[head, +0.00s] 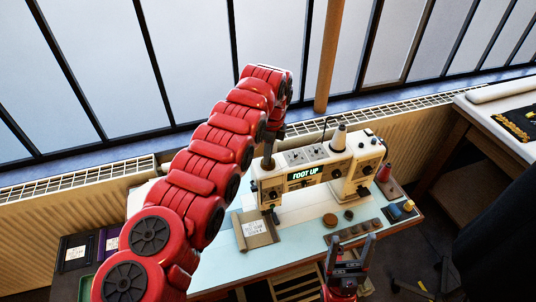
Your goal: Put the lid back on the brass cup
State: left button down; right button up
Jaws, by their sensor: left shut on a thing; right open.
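A small round brown piece (330,219), possibly the brass cup, sits on the pale blue table in front of the sewing machine. A smaller dark round piece (349,214) lies just to its right; I cannot tell whether either is the lid. My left gripper (268,158) points down at the left end of the sewing machine, shut on a small dark thing (268,165) that is too small to identify. My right gripper (350,247) is open and empty, fingers up, at the table's front edge.
The cream sewing machine (315,172) stands behind the round pieces. A brown holder with a white label (253,228) lies to their left. The front left tabletop is clear.

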pick_arm(q)
jog(key=shift+c, duration=1)
grip_release()
jog(key=shift+r, duration=1.25)
jog(key=shift+r+p, duration=1.5)
jog(key=shift+r, duration=0.85)
jog(key=shift+f, duration=0.1)
grip_shut()
